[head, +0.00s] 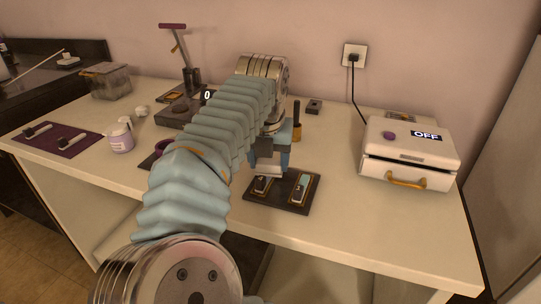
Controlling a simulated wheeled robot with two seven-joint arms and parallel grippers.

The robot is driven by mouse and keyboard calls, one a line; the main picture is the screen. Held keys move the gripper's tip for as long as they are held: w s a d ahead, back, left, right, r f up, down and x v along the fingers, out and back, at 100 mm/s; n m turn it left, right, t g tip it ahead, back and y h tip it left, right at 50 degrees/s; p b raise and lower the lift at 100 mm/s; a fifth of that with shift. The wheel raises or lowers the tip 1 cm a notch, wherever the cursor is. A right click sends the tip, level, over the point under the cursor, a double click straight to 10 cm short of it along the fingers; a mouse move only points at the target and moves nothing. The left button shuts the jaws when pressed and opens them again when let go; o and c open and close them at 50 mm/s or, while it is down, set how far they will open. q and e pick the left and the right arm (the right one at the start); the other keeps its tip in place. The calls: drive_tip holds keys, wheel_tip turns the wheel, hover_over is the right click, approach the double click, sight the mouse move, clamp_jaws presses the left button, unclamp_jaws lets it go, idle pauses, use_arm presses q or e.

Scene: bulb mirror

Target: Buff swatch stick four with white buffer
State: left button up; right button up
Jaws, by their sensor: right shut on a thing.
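My right gripper (268,167) points down over a dark holder (283,205) near the table's front edge. It is shut on a pale block, which looks like the white buffer (267,169), just above or touching a swatch stick (262,184) on the holder's left side. I cannot tell whether they touch. A second stick-like piece with a pale teal end (301,187) lies on the holder's right side. I cannot read any numbers on the sticks. My right arm hides part of the table behind it. My left gripper is not in view.
A white lamp box (410,145) marked OFF stands at the right, its cord running to a wall socket. A purple mat (58,139) with sticks and a white jar (120,138) are at left. An upright dark-handled tool (297,122) stands behind my gripper. The front right tabletop is clear.

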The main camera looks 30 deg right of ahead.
drive_tip(key=shift+s+a, duration=0.7)
drive_tip(key=shift+a, duration=0.1)
drive_tip(key=shift+w+d, duration=1.35)
drive_tip(key=shift+d, duration=0.25)
drive_tip(key=shift+s+a, duration=1.35)
drive_tip(key=shift+a, duration=0.3)
drive_tip(key=shift+w+d, duration=1.35)
drive_tip(key=shift+d, duration=0.3)
drive_tip(key=shift+r, duration=0.1)
drive_tip(key=shift+r, duration=2.4)
